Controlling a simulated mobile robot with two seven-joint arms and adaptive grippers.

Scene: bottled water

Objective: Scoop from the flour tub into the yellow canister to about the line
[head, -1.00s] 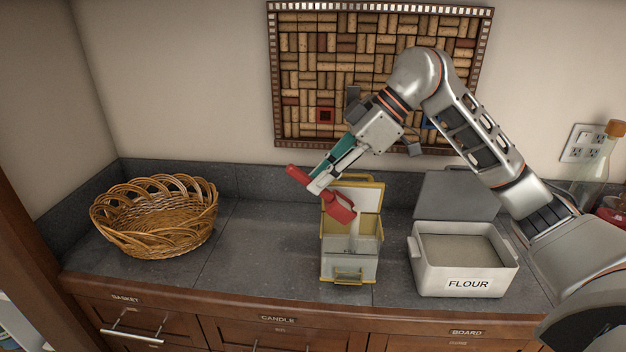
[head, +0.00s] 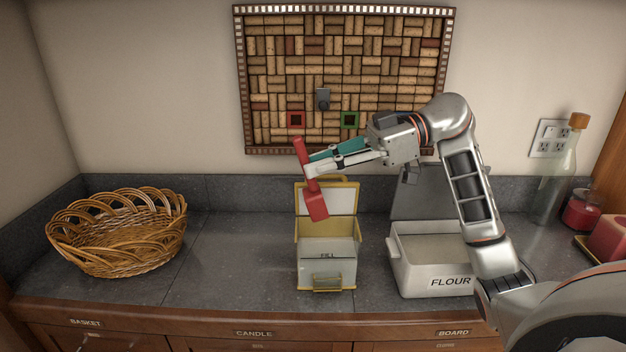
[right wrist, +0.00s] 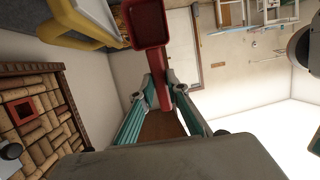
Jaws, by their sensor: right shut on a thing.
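The red scoop (head: 316,203) is held by my right gripper (head: 309,168), which is shut on its handle. The scoop hangs steeply with its bowl low, in front of the open lid of the yellow canister (head: 300,230). In the right wrist view, the scoop's bowl (right wrist: 147,22) looks empty and its handle runs between my fingertips (right wrist: 161,88). The canister has a pale front marked FILL; its content level is hard to tell. The flour tub (head: 405,275) stands open to the right, partly hidden by my right arm. My left gripper is not in view.
A wicker basket (head: 120,235) stands at the left of the grey counter (head: 225,260). A cork board (head: 345,75) hangs on the wall behind. A corked glass bottle (head: 560,180) and red candles (head: 608,238) are at the right. The counter between basket and canister is clear.

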